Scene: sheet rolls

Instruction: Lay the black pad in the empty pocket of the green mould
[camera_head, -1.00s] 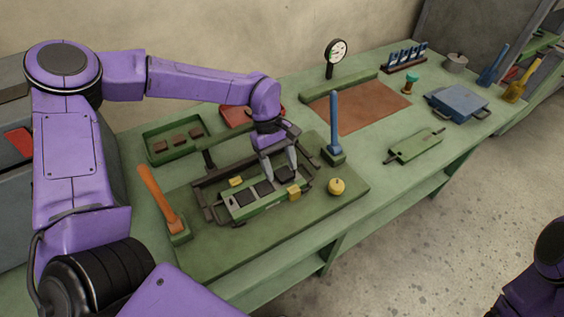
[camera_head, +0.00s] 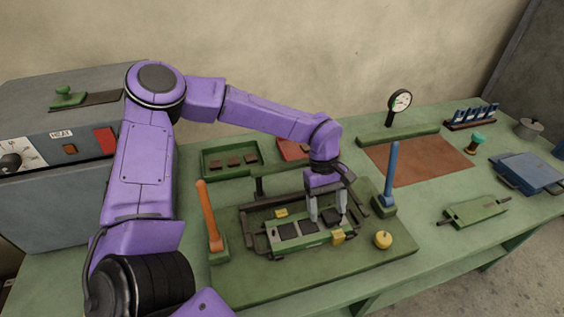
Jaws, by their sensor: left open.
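The green mould (camera_head: 300,243) lies in a dark frame on the green board, with dark squares along its top. Two dark squares sit in its left (camera_head: 286,232) and middle (camera_head: 308,227) places. A black pad (camera_head: 331,215) shows at the right end, between the fingers of my left gripper (camera_head: 328,217). My left gripper points down there and is open, its fingertips on either side of the pad. I cannot tell whether the pad lies fully flat in the pocket. My right gripper is not in view.
An orange-handled lever (camera_head: 208,210) stands left of the mould and a blue-handled one (camera_head: 391,175) right of it. A yellow knob (camera_head: 382,240) sits near the board's front right. A green tray (camera_head: 207,172) with brown pieces lies behind. A grey heater box (camera_head: 60,200) stands at left.

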